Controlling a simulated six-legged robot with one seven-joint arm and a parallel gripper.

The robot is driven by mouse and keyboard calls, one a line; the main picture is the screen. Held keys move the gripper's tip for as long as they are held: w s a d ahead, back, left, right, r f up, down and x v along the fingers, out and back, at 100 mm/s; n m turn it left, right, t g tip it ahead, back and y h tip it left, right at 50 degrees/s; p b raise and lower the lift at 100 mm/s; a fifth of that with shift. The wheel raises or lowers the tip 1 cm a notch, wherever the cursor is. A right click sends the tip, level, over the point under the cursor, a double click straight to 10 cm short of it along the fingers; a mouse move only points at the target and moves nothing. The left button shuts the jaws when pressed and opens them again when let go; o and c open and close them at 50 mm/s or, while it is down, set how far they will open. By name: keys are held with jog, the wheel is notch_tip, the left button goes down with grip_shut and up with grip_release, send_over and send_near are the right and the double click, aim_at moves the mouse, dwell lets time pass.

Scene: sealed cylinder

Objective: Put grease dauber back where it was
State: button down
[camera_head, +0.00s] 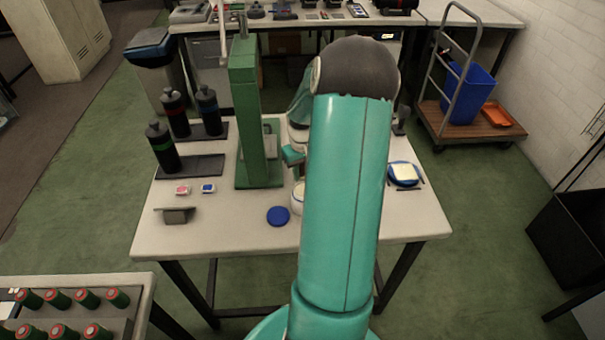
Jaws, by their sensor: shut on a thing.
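My gripper (292,155) shows only in part, as a small teal piece at the left edge of my arm, just right of the green press. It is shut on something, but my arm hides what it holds. I cannot make out the grease dauber. A white open jar (298,198) stands on the table below my gripper, partly covered by my arm. A round blue lid (278,215) lies on the table to the front left of the jar.
The tall green press (247,115) stands close to the left of my gripper. Black bottles (162,147) stand on dark trays at the left. A blue dish with a pale pad (404,173) lies at the right. The front of the white table (240,240) is clear.

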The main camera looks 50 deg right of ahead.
jog(key=shift+f, duration=0.6)
jog(key=shift+f, duration=0.1)
jog(key=c, duration=1.1)
grip_release()
notch_tip(320, 180, up, 12)
jog(key=shift+r, duration=0.15)
